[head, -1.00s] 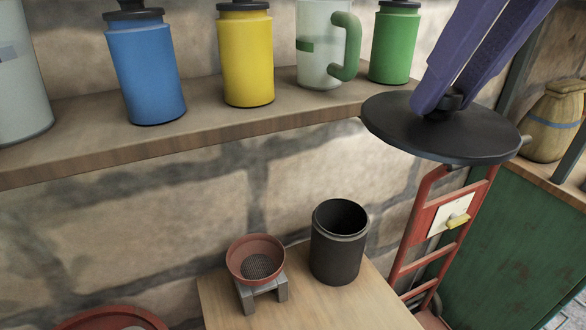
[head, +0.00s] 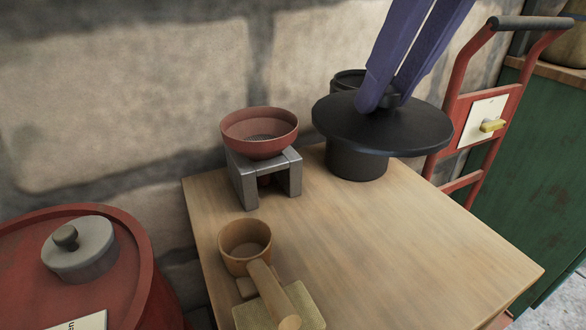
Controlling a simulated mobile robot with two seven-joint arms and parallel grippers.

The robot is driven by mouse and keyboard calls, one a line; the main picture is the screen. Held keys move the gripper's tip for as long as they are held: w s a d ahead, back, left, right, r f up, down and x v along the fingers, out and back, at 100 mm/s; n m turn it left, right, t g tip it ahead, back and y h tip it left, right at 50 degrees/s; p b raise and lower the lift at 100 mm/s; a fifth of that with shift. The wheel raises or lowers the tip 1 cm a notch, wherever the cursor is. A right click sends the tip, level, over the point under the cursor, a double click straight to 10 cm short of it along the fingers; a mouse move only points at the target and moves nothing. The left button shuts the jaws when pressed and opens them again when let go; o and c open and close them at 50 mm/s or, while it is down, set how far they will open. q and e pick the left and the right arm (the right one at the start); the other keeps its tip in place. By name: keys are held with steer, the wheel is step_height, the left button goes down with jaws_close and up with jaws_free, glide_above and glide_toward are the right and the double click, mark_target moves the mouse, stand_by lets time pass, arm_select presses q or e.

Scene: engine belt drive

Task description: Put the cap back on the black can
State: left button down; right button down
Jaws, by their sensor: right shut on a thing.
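The black can (head: 356,164) stands upright on the wooden table. Its open rim shows behind the cap at the upper left. The cap (head: 350,125) is a wide black disc with a small knob. My right gripper (head: 384,100) is purple and shut on the knob. It holds the cap, roughly level, in front of the can's upper part in the head view. The cap hides much of the can, and I cannot tell whether the two touch. My left gripper is not in view.
A red bowl on a grey metal stand (head: 246,180) is left of the can. A wooden cup with a handle (head: 246,246) is at the front left. A red drum (head: 130,290) stands left, a red hand truck (head: 460,110) right. The table's right front is clear.

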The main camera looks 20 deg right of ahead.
step_height(320, 180, down, 20)
steer(key=b, duration=0.8)
steer(key=shift+r, duration=0.15)
steer(key=c, duration=0.7)
jaws_free()
steer(key=shift+f, duration=0.2)
steer(key=shift+o, duration=0.2)
steer(key=shift+r, duration=0.1)
